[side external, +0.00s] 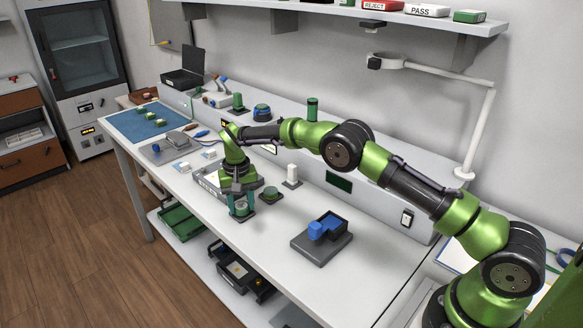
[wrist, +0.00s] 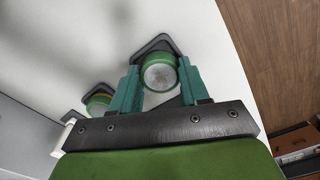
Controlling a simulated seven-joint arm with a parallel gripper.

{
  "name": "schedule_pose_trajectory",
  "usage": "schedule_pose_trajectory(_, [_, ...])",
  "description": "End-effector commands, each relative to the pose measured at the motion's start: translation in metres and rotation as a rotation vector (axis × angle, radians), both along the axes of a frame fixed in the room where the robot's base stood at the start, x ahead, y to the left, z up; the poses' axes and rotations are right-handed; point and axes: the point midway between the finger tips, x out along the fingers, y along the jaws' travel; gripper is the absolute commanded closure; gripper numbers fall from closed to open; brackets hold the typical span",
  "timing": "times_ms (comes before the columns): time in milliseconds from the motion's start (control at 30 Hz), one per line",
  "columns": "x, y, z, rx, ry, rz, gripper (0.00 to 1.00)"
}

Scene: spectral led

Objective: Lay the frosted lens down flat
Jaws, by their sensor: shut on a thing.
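The frosted lens (wrist: 160,77), a pale cloudy disc in a green ring, sits between the two teal fingers of my gripper (wrist: 160,85) in the wrist view. The fingers are shut on its ring from both sides. A dark square pad (wrist: 152,45) shows behind the lens. In the side view my gripper (side external: 239,202) points down at the front of the bench, with the green-ringed lens (side external: 240,208) low between its fingers, over or on the dark pad (side external: 241,216). I cannot tell whether the lens touches the pad.
A second green-ringed round piece (side external: 271,193) sits on its own dark pad close by, also in the wrist view (wrist: 98,97). A white cylinder (side external: 292,172) stands behind it. A grey fixture (side external: 323,246) with a blue block (side external: 325,228) stands to the right. Bare bench lies between.

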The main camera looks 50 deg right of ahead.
Motion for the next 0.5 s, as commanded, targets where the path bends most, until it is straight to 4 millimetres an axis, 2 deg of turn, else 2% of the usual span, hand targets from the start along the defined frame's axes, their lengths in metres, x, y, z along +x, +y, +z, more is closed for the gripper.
schedule_pose_trajectory(200, [-0.0003,0.0001,-0.0046,0.000,0.001,0.000,0.84])
schedule_pose_trajectory(233, [-0.0003,0.0001,-0.0047,0.000,0.001,0.000,0.54])
schedule_pose_trajectory(400, [-0.0003,0.0001,-0.0044,0.000,0.001,0.000,0.30])
schedule_pose_trajectory(500, [-0.0003,0.0001,-0.0043,0.000,0.001,0.000,0.30])
